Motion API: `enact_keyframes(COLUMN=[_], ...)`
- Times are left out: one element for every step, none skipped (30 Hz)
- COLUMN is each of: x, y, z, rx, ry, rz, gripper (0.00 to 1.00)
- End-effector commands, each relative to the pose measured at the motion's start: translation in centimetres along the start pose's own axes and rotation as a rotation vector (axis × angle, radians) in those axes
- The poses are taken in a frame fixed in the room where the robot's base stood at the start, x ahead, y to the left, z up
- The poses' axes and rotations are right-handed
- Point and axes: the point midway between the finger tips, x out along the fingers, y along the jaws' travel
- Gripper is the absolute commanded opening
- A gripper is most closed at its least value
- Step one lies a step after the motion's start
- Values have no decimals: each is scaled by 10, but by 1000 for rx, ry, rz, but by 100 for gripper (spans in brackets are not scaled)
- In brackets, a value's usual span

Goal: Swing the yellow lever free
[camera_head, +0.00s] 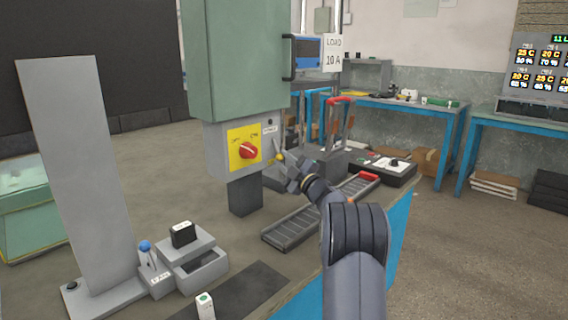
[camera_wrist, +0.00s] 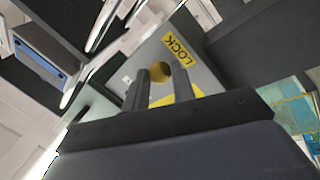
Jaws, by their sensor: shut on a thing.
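The yellow lever (camera_head: 280,157) is a small rounded knob on a short stem at the right side of the grey box under the green cabinet. My gripper (camera_head: 292,172) reaches it from the lower right in the head view. In the wrist view, the two dark fingers of my gripper (camera_wrist: 162,82) stand on either side of the yellow lever's round end (camera_wrist: 159,71) and are shut on it. A yellow LOCK label (camera_wrist: 177,48) shows just beyond the fingertips. The fingers are small and partly hidden in the head view, and the lever's stem is mostly hidden.
A red rotary switch (camera_head: 248,151) on a yellow plate sits left of the lever, below the green cabinet (camera_head: 238,60). A grey slotted tray (camera_head: 290,229) lies below my gripper. A blue-knobbed lever (camera_head: 145,247) and a black block (camera_head: 183,234) stand at the front left.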

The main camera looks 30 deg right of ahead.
Motion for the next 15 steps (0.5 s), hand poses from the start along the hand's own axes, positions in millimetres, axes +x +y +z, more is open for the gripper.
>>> enact_keyframes(x=[0,0,0,0,0,0,0,0,0,0,0,0,0,0,0], y=[-1,-1,-1,-1,-1,0,0,0,0,0,0,0,0,0,0], z=[1,1,1,1,1,1,1,1,1,1,0,0,0,0,0], rx=[0,0,0,0,0,0,0,0,0,1,1,1,1,1,1], ry=[-1,-1,-1,-1,-1,-1,-1,-1,-1,-1,-1,-1,-1,-1,-1], rz=[-1,-1,-1,-1,-1,-1,-1,-1,-1,-1,0,0,0,0,0], gripper=[2,2,2,2,2,2,26,29,32,34,34,34,34,34,34])
